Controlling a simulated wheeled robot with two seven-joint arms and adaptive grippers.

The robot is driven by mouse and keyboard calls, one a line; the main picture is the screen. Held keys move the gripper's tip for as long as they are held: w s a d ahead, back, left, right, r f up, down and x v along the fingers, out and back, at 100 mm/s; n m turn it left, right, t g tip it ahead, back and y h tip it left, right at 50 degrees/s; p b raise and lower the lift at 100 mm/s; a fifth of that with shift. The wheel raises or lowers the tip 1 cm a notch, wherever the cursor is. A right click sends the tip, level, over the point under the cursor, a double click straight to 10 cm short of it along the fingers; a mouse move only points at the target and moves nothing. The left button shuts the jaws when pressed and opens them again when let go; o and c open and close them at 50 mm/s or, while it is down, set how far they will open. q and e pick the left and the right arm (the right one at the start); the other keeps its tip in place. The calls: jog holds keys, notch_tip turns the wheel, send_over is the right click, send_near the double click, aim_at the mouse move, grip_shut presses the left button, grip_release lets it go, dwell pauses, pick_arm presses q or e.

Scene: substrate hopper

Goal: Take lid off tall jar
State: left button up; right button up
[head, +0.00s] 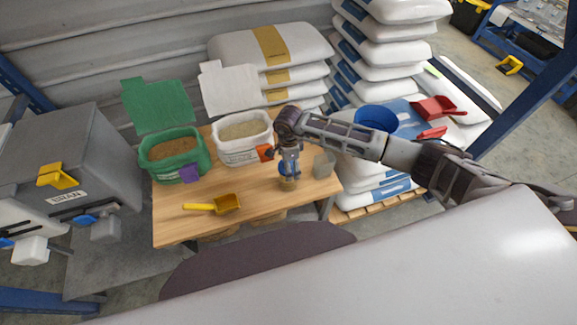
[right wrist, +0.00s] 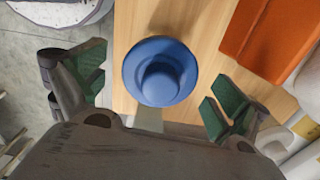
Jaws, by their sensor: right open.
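The jar (head: 289,184) stands near the front right of the wooden table, mostly hidden behind my right gripper. In the right wrist view its round blue lid (right wrist: 160,72) with a raised centre knob is seen from above; the jar body is hidden beneath it. My right gripper (head: 288,167) points down over the jar. In the right wrist view the gripper (right wrist: 155,85) is open, with its green-padded fingers on either side of the lid and a gap to each. My left gripper is not in view.
An orange piece (head: 265,152) is close to the gripper. Stacked white sacks (head: 390,45) stand behind.

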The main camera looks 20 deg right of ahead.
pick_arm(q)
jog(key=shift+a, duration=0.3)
pick_arm(e)
jog(key=c, duration=0.9)
jog(key=shift+r, duration=0.15)
notch_tip(320, 180, up, 9)
jog(key=shift+f+b, duration=0.1)
jog(key=shift+b, duration=0.5)
jog(key=shift+r, duration=0.4)
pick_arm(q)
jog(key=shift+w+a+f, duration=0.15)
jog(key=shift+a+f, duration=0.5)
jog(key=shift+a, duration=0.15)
